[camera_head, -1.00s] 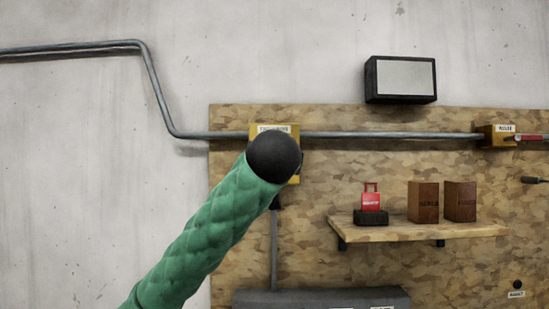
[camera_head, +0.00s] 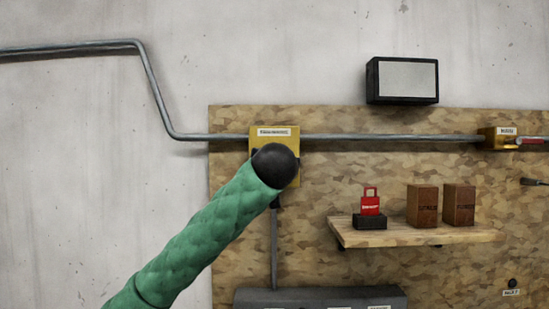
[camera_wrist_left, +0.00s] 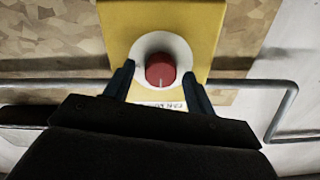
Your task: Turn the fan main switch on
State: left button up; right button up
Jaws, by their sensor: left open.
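The fan main switch is a yellow box (camera_head: 262,143) with a white label, mounted on the wooden board; my arm hides most of its lower part in the head view. In the left wrist view the yellow box (camera_wrist_left: 200,25) carries a red round knob (camera_wrist_left: 160,71) on a white disc. My left gripper (camera_wrist_left: 158,82) is open, with one finger on each side of the knob. I cannot tell whether the fingers touch it. In the head view the gripper's fingers are hidden behind the black end of my green-sleeved left arm. My right gripper is not in view.
A wooden shelf (camera_head: 420,235) below holds a red padlock-shaped item (camera_head: 371,203) and two brown blocks (camera_head: 422,205). A grey box (camera_head: 320,299) sits lower down.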

pick_arm(q)
jog(key=c, duration=1)
jog(key=shift+o, duration=0.2)
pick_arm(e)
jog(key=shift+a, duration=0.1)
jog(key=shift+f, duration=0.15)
